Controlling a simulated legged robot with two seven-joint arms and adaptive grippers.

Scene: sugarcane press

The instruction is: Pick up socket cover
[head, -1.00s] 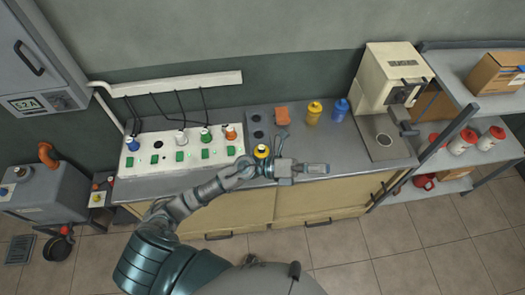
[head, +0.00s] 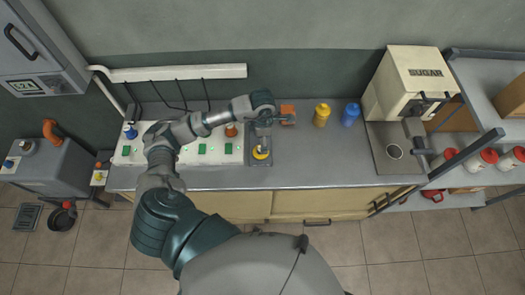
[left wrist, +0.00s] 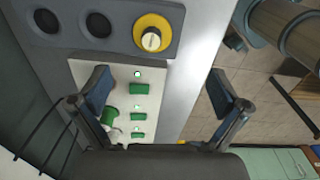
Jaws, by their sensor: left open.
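A round yellow piece with a pale knob in its middle (head: 261,153) sits on the grey socket plate (head: 258,177); it looks like the socket cover. In the left wrist view the same yellow piece (left wrist: 152,38) lies at the top, beside two dark round sockets (left wrist: 72,22). My left gripper (head: 262,138) is over the counter close to the yellow piece and partly hides the plate. In the left wrist view its two fingers (left wrist: 160,92) are wide apart with nothing between them. The yellow piece is beyond them, apart from both. My right gripper is not in view.
A white panel (head: 222,158) with green switches and knobs lies left of the plate. An orange block (head: 287,110), a yellow bottle (head: 322,115) and a blue bottle (head: 351,114) stand behind. A sugar machine (head: 412,85) stands right. The counter's right middle (head: 320,160) is clear.

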